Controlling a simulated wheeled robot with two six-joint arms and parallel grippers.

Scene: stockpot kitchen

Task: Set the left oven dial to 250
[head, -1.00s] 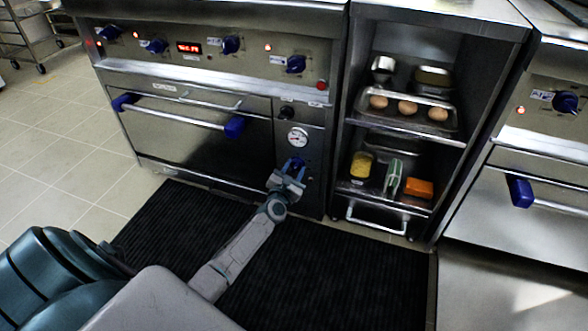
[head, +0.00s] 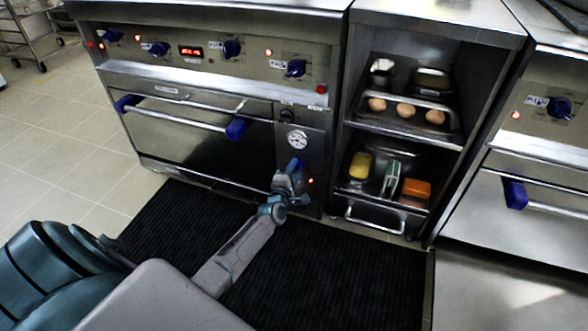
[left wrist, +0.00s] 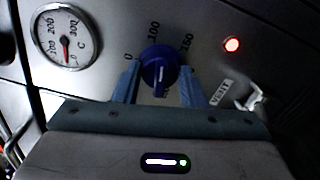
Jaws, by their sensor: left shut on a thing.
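The left oven dial (head: 295,164) is a blue knob low on the oven's narrow right-hand panel, partly covered by my gripper in the head view. In the left wrist view the blue dial (left wrist: 160,70) sits between my fingers, with the marks 0, 100 and 150 showing above it. A pale line on the knob points down in that picture; the marks there are hidden. My left gripper (head: 290,181) is shut on the dial, one finger on each side. The fingers of the left gripper (left wrist: 165,82) also show in the wrist view. My right gripper is out of view.
A round temperature gauge (left wrist: 65,37) with a red needle is beside the dial. A red lamp (left wrist: 232,44) glows nearby. The oven door handle (head: 180,113) is to the left. An open shelf unit (head: 433,138) with eggs and food stands right. A dark mat (head: 330,270) covers the floor.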

